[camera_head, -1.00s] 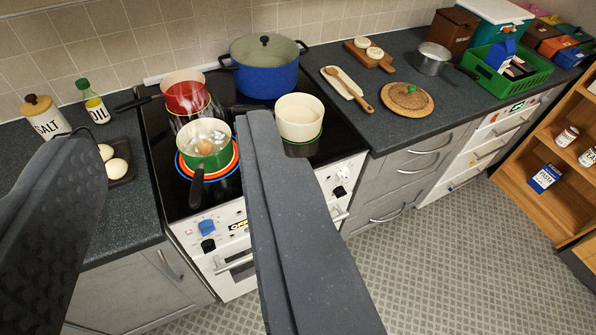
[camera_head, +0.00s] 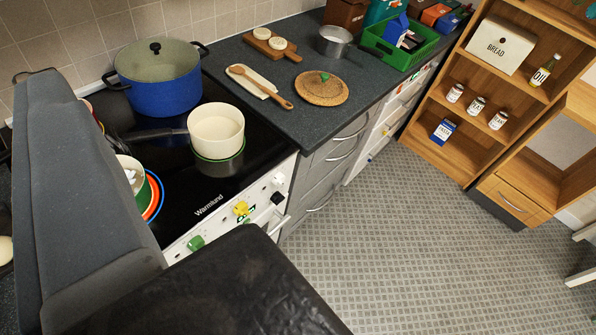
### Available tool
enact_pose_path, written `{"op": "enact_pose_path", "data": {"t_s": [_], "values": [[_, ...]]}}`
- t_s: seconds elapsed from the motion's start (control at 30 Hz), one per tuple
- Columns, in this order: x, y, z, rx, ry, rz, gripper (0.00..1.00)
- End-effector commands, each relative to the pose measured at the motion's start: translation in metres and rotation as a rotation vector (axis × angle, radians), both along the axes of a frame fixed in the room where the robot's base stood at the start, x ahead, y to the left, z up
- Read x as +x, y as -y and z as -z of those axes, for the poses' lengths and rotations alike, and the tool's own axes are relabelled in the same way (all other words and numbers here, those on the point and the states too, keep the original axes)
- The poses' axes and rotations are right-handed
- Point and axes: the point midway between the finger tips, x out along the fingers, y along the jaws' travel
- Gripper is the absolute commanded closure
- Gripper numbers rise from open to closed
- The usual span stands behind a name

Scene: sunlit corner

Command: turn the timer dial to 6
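The stove front (camera_head: 219,228) carries several dials, and I cannot tell which is the timer dial or read any numbers. One grey finger of my gripper (camera_head: 75,165) stands at the left of the view, over the stove's left part and apart from the visible dials. The other finger is out of sight, so the opening is hidden.
The floor (camera_head: 390,245) is clear; shelves (camera_head: 493,130) stand at right.

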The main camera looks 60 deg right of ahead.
Motion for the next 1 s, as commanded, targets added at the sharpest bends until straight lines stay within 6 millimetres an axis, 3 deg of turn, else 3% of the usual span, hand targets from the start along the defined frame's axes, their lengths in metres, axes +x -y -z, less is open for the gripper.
{"op": "enact_pose_path", "data": {"t_s": [0.03,0.2,0.37,0.5,0.77,1.0], "values": [[0.021,0.013,0.014,-0.029,0.003,0.038,0.43],[0.084,0.081,0.055,-0.119,0.033,0.140,0.43],[0.130,0.145,0.101,-0.206,0.055,0.199,0.43],[0.163,0.200,0.151,-0.270,0.063,0.219,0.43],[0.200,0.293,0.267,-0.348,0.063,0.190,0.43],[0.203,0.362,0.392,-0.346,0.061,0.108,0.43]]}}
